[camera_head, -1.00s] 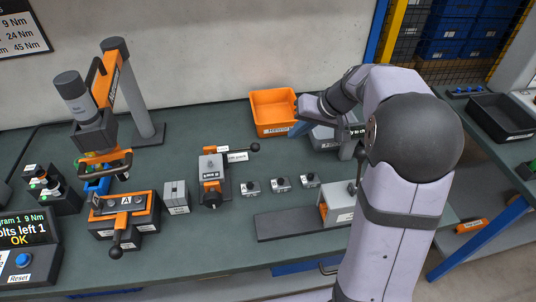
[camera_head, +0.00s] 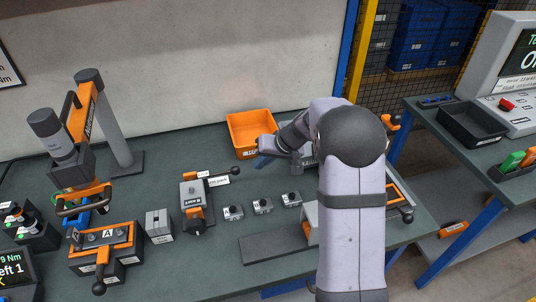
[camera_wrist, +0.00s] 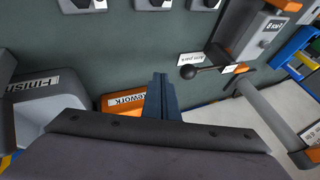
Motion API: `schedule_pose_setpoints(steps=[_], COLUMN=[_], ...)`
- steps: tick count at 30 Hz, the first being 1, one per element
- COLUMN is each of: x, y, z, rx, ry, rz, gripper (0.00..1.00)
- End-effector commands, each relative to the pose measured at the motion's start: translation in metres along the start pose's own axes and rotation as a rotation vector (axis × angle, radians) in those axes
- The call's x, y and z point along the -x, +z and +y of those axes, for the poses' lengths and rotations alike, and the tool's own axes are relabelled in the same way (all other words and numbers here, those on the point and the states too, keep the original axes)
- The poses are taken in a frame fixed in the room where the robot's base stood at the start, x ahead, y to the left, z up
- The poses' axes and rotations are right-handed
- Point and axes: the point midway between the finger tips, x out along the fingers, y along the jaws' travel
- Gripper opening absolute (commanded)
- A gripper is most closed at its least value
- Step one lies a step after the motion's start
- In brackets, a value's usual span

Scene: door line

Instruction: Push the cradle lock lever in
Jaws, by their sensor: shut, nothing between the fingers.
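A cradle marked A (camera_head: 107,237) stands on the bench at the lower left of the head view, with an orange-edged top. A lever with a black ball knob (camera_head: 99,288) sticks out from its front. A second orange-edged fixture (camera_head: 396,196) with a black knob (camera_head: 407,218) shows partly behind my arm at the right. I cannot tell from the labels which lever is the cradle lock. My gripper (camera_head: 262,160) is in front of the orange bin, well away from both knobs. In the wrist view its blue fingers (camera_wrist: 160,88) are shut and empty.
The orange bin (camera_head: 236,128) stands at the back. A grey clamp unit (camera_head: 193,192) with a black-knobbed side lever (camera_head: 236,171) and several small metal blocks (camera_head: 263,206) occupy the middle. A tool on a post (camera_head: 70,150) rises at the left.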

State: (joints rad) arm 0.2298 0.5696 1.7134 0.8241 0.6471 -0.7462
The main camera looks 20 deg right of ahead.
Motion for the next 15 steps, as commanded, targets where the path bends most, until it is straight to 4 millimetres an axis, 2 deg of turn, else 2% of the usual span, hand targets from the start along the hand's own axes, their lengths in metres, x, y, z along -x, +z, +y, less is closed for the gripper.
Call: schedule_pose_setpoints(steps=[1,6,15], x=[-0.008,-0.018,-0.028], y=[0.001,0.001,0.003], z=[-0.001,-0.022,-0.032], rx=[-0.001,0.002,0.0], ry=[-0.001,-0.001,0.0], rz=[-0.004,-0.002,0.0], gripper=[0.0,0.0,0.0])
